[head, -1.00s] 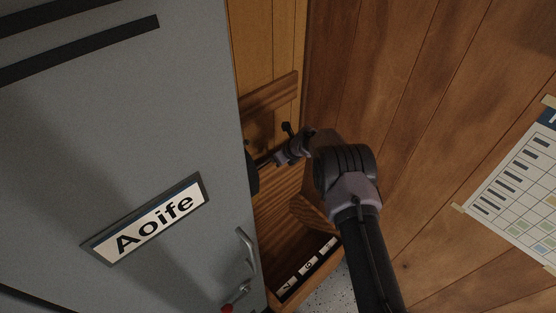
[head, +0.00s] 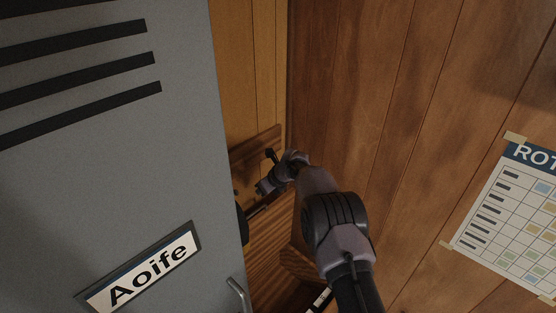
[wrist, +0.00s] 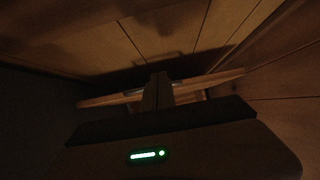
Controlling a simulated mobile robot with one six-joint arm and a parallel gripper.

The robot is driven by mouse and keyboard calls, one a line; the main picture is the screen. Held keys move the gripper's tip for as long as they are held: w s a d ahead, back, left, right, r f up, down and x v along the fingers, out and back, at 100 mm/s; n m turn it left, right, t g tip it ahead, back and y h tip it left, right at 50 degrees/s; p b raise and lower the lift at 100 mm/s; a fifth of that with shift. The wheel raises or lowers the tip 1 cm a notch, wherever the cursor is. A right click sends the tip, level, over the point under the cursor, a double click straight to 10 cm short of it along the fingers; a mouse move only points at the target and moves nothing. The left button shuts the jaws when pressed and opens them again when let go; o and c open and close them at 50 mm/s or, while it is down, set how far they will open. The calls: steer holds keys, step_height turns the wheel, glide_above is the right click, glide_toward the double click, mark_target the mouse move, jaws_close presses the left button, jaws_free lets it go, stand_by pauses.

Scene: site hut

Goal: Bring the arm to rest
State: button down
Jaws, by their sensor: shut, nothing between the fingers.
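My arm (head: 338,222) reaches up from the bottom right in the head view and bends left toward a corner beside the grey locker (head: 110,180).
The locker carries a name plate "Aoife" (head: 140,268) and a handle (head: 238,296). A wooden rail (head: 255,147) is on the back wall. A paper chart (head: 505,225) is taped to the plank wall (head: 425,120) at right. The space between arm and chart looks clear.

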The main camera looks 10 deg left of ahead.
steer(key=s+d+r+n+h+b, duration=0.1)
steer(key=s+d+r+n+b, duration=0.3)
steer(key=r, duration=0.4)
steer(key=s+d+r+n+b, duration=0.2)
steer(key=s+d+r+n, duration=0.1)
steer(key=d+r, duration=0.4)
steer(key=s+d+r+n+t+h+b, duration=0.1)
steer(key=s+d+r+n+b, duration=0.2)
steer(key=s, duration=0.4)
steer(key=s+d+r+n+b, duration=0.1)
steer(key=s+d+r+n, duration=0.1)
steer(key=s+d+r, duration=0.35)
steer(key=s+d+f+n+b, duration=0.1)
steer(key=s+d+f+n, duration=0.1)
steer(key=s, duration=0.7)
steer(key=s+d+f+n+h+b, duration=0.1)
steer(key=s+f+n, duration=0.3)
steer(key=s, duration=0.5)
steer(key=s+d+f+n+b, duration=0.2)
steer(key=s+d+f+b, duration=0.1)
steer(key=s, duration=0.6)
steer(key=shift+d+f+n+t+h, duration=0.3)
steer(key=shift+f+n+h, duration=0.1)
steer(key=shift+f, duration=0.5)
steer(key=shift+a, duration=0.1)
